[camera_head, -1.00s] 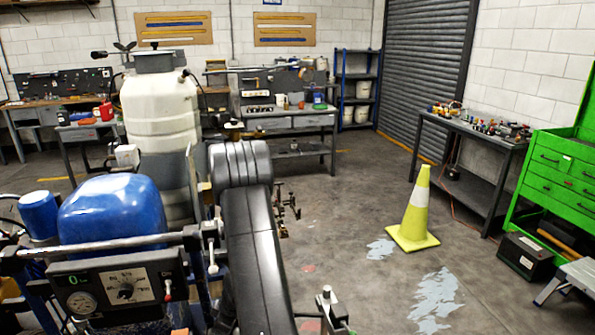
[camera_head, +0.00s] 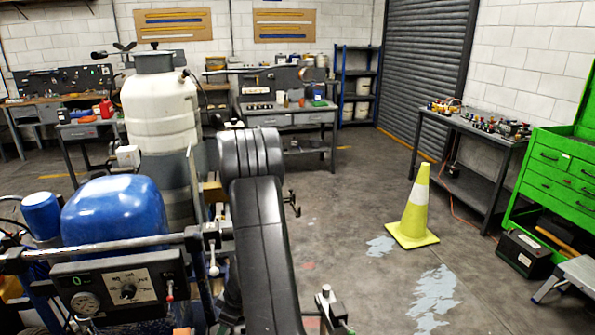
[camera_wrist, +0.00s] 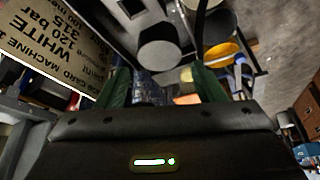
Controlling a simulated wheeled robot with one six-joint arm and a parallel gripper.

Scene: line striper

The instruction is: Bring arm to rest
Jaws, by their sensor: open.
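My gripper (camera_wrist: 163,85) shows in the wrist view with its two green fingers apart. No object shows held between them. In the head view my dark arm rises in the middle of the picture, and its bulk hides the gripper. The line striper stands at the left of the head view, with a blue rounded tank (camera_head: 112,210), a white upright tank (camera_head: 160,112) and a control panel with a gauge (camera_head: 118,289). A machine card (camera_wrist: 62,50) with printed text, including "WHITE", shows at the upper left of the wrist view.
A yellow-green cone (camera_head: 414,212) stands on the floor to the right of my arm. A dark side table (camera_head: 465,148) with small parts and a green tool cabinet (camera_head: 560,165) stand at the right. The floor between the arm and the cone is clear.

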